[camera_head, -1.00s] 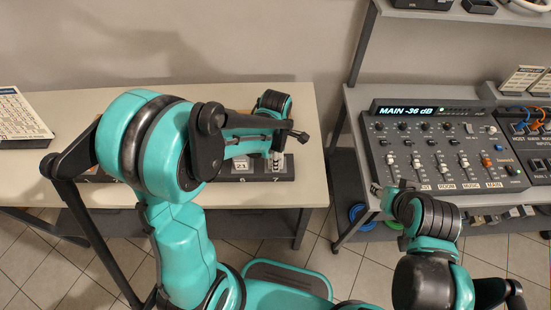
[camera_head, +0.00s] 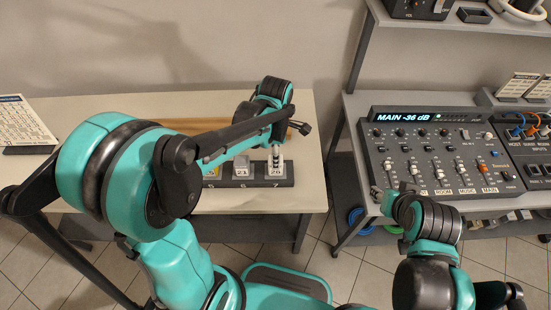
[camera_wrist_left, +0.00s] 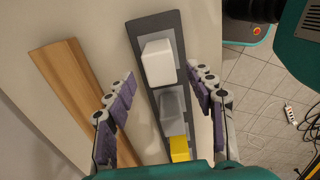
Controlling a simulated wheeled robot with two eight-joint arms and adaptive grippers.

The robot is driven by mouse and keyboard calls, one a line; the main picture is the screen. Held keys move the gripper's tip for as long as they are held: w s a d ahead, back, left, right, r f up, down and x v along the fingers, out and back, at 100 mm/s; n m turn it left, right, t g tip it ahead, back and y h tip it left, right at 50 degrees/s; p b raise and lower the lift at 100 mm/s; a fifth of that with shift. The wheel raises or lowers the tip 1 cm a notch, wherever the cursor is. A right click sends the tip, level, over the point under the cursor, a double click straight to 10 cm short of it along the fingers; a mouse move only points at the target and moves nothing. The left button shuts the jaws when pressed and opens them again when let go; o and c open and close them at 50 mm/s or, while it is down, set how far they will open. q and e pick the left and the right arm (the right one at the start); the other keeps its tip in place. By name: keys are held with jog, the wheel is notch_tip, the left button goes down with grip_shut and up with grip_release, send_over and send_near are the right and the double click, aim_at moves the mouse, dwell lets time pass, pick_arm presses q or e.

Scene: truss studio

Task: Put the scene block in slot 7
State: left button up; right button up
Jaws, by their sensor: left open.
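The dark slot rack (camera_head: 290,183) stands near the table's right end, with a 6 and a 7 readable on its front edge. A pale block (camera_head: 275,168) sits in slot 7. It shows as a white block (camera_wrist_left: 158,62) in the end slot in the left wrist view. A block marked 23 (camera_head: 241,169) is in slot 6, and a yellow block (camera_wrist_left: 179,148) is in the slot beyond. My left gripper (camera_wrist_left: 160,80) is open above the rack, its fingers apart on either side of it, holding nothing. My right gripper (camera_head: 388,190) is by the mixer's lower left; its fingers are unclear.
A wooden strip (camera_wrist_left: 75,90) lies on the table beside the rack. A sheet on a stand (camera_head: 22,122) is at the far left. The mixer (camera_head: 440,150) stands on the right-hand desk, with a gap between desk and table. My left arm hides much of the table.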

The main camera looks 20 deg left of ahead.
pick_arm(q)
notch_tip(320, 180, up, 5)
jog(key=shift+f+p, duration=0.15)
jog(key=shift+p, duration=0.3)
jog(key=s+a+r+m+t, duration=0.2)
jog(key=s+m, duration=0.3)
jog(key=m, duration=0.5)
jog(key=s+a+r+m+t, duration=0.2)
jog(key=s+m+t, duration=0.3)
jog(key=m, duration=0.6)
jog(key=shift+s+a+r, duration=0.15)
jog(key=shift+a+r, duration=0.2)
jog(key=shift+r, duration=0.4)
jog(key=shift+f, duration=0.1)
notch_tip(320, 180, down, 7)
jog(key=b, duration=0.7)
